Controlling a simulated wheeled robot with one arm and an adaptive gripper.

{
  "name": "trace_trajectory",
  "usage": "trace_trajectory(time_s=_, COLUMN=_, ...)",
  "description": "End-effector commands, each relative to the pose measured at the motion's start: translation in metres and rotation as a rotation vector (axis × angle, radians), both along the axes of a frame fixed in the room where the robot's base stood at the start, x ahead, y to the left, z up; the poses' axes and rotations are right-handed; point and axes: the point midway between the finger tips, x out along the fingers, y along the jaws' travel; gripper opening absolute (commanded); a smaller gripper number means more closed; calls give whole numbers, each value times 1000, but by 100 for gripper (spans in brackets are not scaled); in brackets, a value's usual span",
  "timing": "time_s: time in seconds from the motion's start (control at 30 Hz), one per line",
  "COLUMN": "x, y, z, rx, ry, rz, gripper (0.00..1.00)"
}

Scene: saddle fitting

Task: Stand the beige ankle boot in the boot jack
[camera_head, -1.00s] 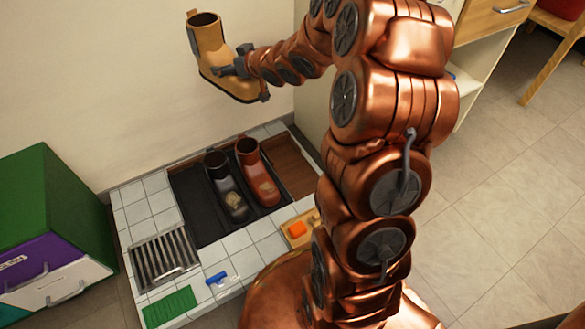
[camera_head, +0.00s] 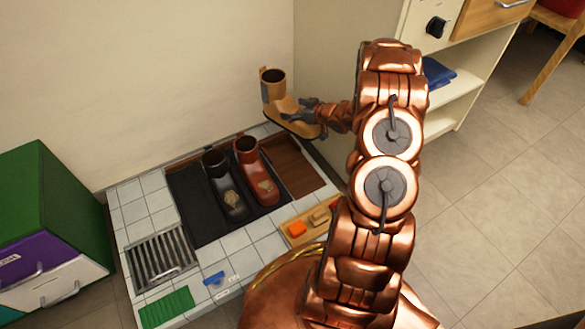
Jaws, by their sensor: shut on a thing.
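The beige ankle boot (camera_head: 274,98) is held up in the air near the wall, its shaft upright and its toe pointing to the right. My gripper (camera_head: 304,112) is shut on it at the front part, reaching in from the right. The boot shows above and behind a dark brown wooden panel (camera_head: 300,172) at the right end of the tiled platform; I cannot tell for sure whether this panel is the boot jack. Clear space shows between the boot and the platform.
A black boot (camera_head: 228,190) and a red-brown boot (camera_head: 250,165) stand on a black mat (camera_head: 190,200). A metal grate (camera_head: 160,258), green mat (camera_head: 168,305), blue brush (camera_head: 215,278) and wooden tray (camera_head: 292,241) are in front. A cabinet (camera_head: 350,50) stands right.

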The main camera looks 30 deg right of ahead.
Motion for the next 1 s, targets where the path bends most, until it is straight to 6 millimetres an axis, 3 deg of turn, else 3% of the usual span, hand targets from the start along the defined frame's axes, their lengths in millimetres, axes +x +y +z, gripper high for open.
trace_trajectory(time_s=0.1, x=-16, y=-12, z=-37, rx=3, ry=-2, rz=12, gripper=26)
trace_trajectory(time_s=0.33, x=-45, y=-18, z=-95, rx=5, ry=0, rz=43, gripper=26)
trace_trajectory(time_s=0.6, x=-62, y=-16, z=-126, rx=-1, ry=-2, rz=62, gripper=26)
trace_trajectory(time_s=0.77, x=-63, y=-16, z=-141, rx=0, ry=-3, rz=63, gripper=26)
trace_trajectory(time_s=1.0, x=-64, y=-15, z=-180, rx=2, ry=-3, rz=62, gripper=26)
